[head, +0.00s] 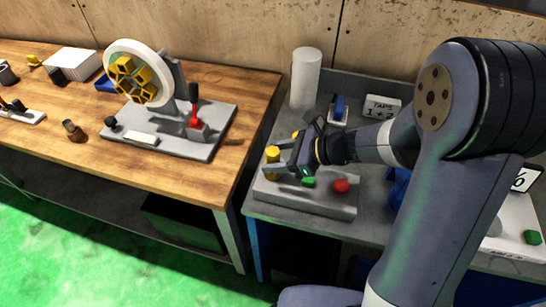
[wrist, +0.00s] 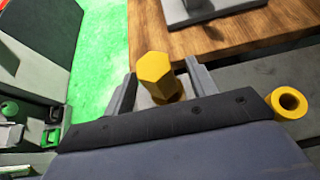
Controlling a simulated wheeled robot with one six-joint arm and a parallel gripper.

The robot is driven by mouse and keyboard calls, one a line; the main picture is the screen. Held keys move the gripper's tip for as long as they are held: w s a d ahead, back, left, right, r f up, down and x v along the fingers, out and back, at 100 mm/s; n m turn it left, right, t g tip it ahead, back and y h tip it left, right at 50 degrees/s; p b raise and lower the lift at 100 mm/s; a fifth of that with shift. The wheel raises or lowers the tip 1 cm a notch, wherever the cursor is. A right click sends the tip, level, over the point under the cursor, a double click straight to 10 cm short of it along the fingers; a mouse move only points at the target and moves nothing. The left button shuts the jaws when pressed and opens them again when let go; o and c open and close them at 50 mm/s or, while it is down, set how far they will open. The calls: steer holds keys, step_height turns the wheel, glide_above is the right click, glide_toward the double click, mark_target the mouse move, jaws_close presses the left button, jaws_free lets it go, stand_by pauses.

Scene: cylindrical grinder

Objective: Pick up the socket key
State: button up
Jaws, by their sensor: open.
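A yellow upright piece with a hexagonal top (wrist: 155,70) stands between the two fingers of my gripper (wrist: 163,86) in the wrist view; I take it as the socket key. In the head view the yellow piece (head: 272,154) stands at the left end of a grey block, at the tips of my gripper (head: 277,157). My gripper is open, with a finger on either side of the piece. Its lower part is partly hidden by the gripper, and I cannot tell whether a finger touches it. A yellow hollow ring-shaped piece (wrist: 288,102) is to the right in the wrist view.
The grey block (head: 325,205) carries a red knob (head: 341,186) and a green button (head: 308,182) close to my gripper. A white cylinder (head: 305,78) stands behind. A wooden bench (head: 225,165) with a wheel fixture (head: 137,75) is to the left, across a gap.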

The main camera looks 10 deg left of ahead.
steer(key=shift+x, duration=1.5)
steer(key=shift+c, duration=0.3)
steer(key=c, duration=1.1)
